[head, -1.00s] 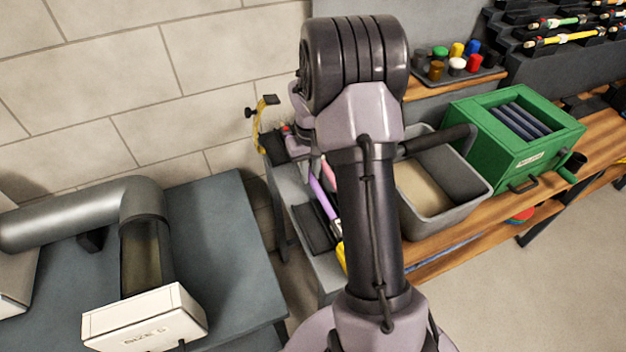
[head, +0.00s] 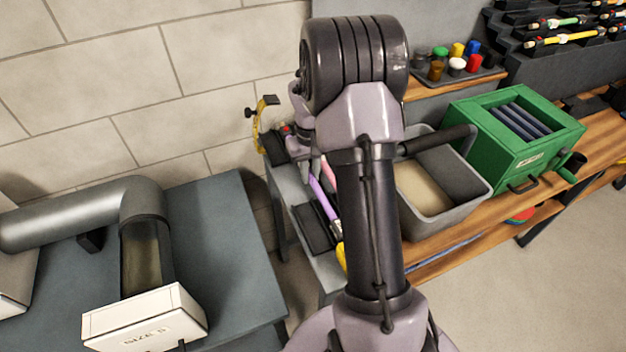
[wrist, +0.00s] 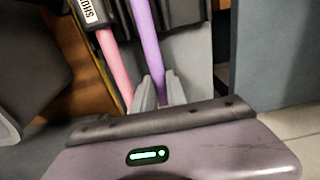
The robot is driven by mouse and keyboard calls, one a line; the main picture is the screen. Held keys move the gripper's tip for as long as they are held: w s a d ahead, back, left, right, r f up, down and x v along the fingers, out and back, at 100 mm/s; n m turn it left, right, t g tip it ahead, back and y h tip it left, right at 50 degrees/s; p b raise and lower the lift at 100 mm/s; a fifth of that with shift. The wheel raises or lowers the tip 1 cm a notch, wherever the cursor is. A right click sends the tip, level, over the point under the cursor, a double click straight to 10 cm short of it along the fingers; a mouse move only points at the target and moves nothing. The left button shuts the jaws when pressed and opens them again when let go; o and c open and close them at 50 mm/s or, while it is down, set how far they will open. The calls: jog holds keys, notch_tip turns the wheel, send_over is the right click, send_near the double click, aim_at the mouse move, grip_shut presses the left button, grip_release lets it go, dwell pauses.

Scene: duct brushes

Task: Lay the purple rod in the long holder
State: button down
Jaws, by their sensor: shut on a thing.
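The purple rod (wrist: 148,45) runs up the middle of the wrist view, with its near end between the two grey fingers of my gripper (wrist: 158,93), which is shut on it. In the head view the purple rod (head: 324,197) shows as a slanted strip left of my arm, above a grey bench; my arm hides most of my gripper there. A dark, long block (head: 314,229) lies on the bench beside the rod. I cannot tell for sure whether it is the long holder, or whether the rod touches anything beneath it.
A pink rod (wrist: 113,65) with a black labelled part lies just left of the purple rod. A grey bin (head: 447,193) and a green box (head: 545,157) stand to the right. A blue-grey table with a duct (head: 137,198) is at left. A yellow clamp (head: 259,125) stands behind.

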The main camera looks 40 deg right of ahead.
aim_at(311, 174)
jog(key=shift+r, duration=0.1)
dwell(0.4)
notch_tip(311, 174, up, 6)
jog(key=p, duration=0.5)
